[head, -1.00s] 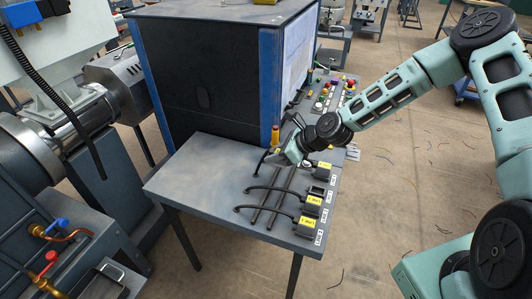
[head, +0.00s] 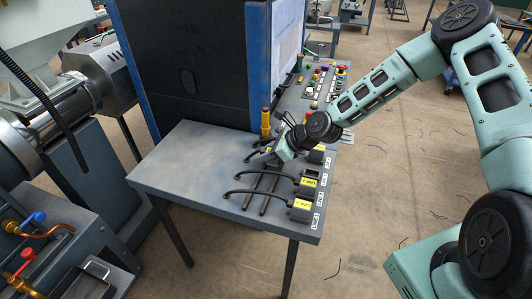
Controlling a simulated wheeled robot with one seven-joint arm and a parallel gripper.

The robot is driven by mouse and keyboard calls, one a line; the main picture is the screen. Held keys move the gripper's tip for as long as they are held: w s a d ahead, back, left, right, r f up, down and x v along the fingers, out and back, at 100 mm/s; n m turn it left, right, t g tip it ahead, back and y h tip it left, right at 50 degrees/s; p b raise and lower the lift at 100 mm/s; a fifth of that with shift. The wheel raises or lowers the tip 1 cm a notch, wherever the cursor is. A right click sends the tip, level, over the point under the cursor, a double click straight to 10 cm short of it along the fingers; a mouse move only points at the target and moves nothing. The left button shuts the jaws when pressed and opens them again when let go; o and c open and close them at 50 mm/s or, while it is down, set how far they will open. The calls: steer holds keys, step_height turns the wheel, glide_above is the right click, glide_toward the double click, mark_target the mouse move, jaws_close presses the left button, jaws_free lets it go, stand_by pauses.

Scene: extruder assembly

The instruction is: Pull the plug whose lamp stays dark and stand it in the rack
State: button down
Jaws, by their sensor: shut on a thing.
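My gripper (head: 275,156) is over the back right part of the grey table, shut on a plug (head: 268,150). Little of that plug shows beyond the jaws; a black cable runs left from there. Two black plugs with yellow labels, a middle one (head: 307,187) and a front one (head: 301,206), sit in the row along the right edge, cables trailing left. Another yellow-labelled plug (head: 317,156) is partly hidden behind my wrist. An unplugged-looking socket (head: 311,174) lies between it and the middle plug. Two dark parallel bars (head: 268,190), possibly the rack, lie left of the row. Lamp states are too small to tell.
The left part of the table (head: 185,165) is bare. A yellow post with a red top (head: 265,123) stands behind my gripper. A dark cabinet (head: 185,65) rises at the back, with a button panel (head: 322,85) to its right.

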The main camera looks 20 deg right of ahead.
steer(key=shift+f, duration=0.55)
stand_by(0.4)
steer(key=c, duration=1.1)
jaws_free()
steer(key=shift+o, duration=0.2)
steer(key=shift+d, duration=0.1)
steer(key=v, duration=1.7)
steer(key=shift+p, duration=0.35)
